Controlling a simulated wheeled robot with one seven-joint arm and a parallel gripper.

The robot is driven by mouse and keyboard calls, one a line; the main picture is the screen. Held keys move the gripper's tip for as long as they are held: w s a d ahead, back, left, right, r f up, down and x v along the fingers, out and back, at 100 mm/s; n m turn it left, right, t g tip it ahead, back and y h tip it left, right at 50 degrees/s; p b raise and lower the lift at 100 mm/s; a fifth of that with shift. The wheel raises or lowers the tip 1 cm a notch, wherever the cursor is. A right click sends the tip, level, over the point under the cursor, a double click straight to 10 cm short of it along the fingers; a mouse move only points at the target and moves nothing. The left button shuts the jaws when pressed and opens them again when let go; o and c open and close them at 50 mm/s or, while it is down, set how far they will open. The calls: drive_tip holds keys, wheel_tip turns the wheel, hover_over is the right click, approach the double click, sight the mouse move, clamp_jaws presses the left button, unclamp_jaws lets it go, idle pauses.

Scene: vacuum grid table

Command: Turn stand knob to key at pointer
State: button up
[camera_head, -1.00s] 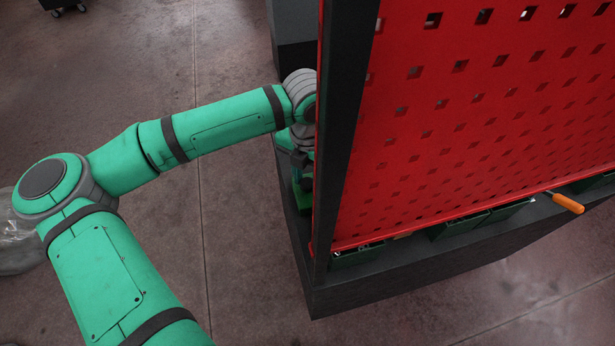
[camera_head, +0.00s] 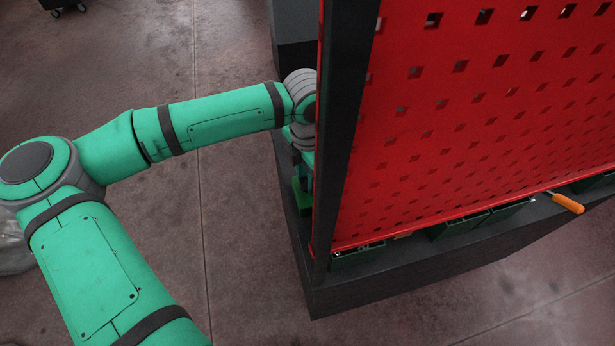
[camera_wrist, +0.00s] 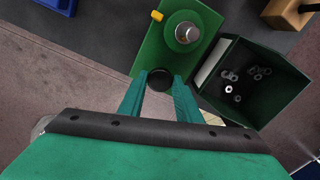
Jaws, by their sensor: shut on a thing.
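The green stand (camera_wrist: 148,50) shows at the top middle of the wrist view. A silver round piece with a dark ring (camera_wrist: 187,33) sits on it, with a small yellow piece (camera_wrist: 157,16) at its edge. A black round knob (camera_wrist: 160,84) lies at the near end of the stand. My gripper (camera_wrist: 161,75) has one green finger on each side of this knob and is shut on it. I cannot make out a key or the knob's marking. In the head view the red panel hides my gripper; a bit of green stand (camera_head: 302,196) shows beside the panel's edge.
An open dark green bin (camera_wrist: 252,82) with several metal nuts stands right of the stand. A brown block (camera_wrist: 290,12) and a blue bin (camera_wrist: 60,4) lie at the far corners. The red perforated panel (camera_head: 470,120) rises close beside my wrist. An orange handle (camera_head: 567,203) sticks out at right.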

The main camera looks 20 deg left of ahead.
drive_tip(key=m, duration=0.6)
drive_tip(key=shift+m, duration=0.3)
drive_tip(key=m, duration=0.6)
drive_tip(key=shift+d, duration=0.1)
idle(0.3)
drive_tip(key=o, duration=1.1)
wheel_tip(320, 180, up, 11)
drive_tip(key=shift+f, duration=0.1)
